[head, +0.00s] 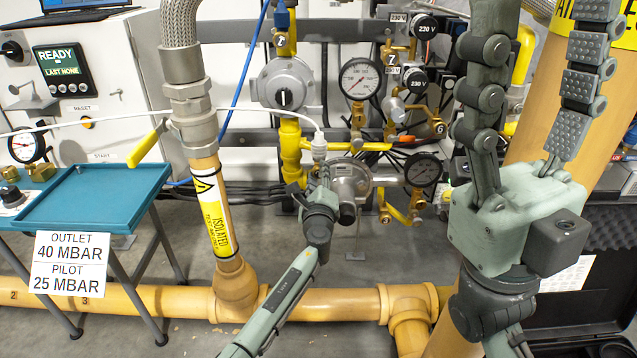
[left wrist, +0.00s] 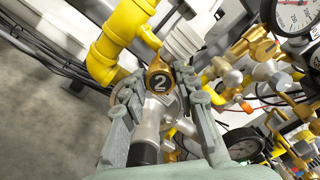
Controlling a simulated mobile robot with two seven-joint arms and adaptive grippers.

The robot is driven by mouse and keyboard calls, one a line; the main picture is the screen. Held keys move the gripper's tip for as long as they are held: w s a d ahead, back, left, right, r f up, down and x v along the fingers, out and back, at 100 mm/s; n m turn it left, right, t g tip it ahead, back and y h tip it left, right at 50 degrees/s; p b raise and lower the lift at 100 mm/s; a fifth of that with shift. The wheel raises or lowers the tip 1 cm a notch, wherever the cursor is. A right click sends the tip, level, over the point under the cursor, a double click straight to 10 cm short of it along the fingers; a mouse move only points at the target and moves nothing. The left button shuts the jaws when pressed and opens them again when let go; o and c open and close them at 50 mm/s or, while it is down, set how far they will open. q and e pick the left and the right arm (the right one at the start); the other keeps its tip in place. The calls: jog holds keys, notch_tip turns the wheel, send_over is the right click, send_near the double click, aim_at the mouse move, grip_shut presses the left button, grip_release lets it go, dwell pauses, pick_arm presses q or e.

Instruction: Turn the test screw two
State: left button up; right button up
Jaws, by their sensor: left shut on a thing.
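The test screw two shows in the left wrist view as a brass piece with a black disc marked 2 (left wrist: 160,82), between my left fingers. My left gripper (head: 326,178) is in front of the silver regulator (head: 352,182) in the head view; its fingers also show in the left wrist view (left wrist: 160,100). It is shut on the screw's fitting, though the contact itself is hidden. In the head view the gripper covers the screw. My right gripper (head: 541,40) is raised at the right, fingers upward and wide apart, empty.
A white fitting (head: 319,146) with a hose stands right above my left gripper. Yellow pipework (head: 291,150) is close to its left. Dial gauges (head: 359,78) and valves crowd the right. A teal tray table (head: 85,197) stands left. A thick yellow pipe (head: 160,298) runs low across.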

pick_arm(q)
jog(key=n, duration=0.3)
jog(key=shift+r+n, duration=0.1)
jog(key=shift+n, duration=0.3)
jog(key=n, duration=0.3)
jog(key=shift+w+a+n, duration=0.1)
jog(key=shift+n, duration=0.2)
jog(key=n, duration=0.3)
jog(key=shift+n, duration=1.9)
jog(key=o, duration=1.2)
jog(key=shift+f, duration=0.2)
jog(key=shift+c, duration=0.2)
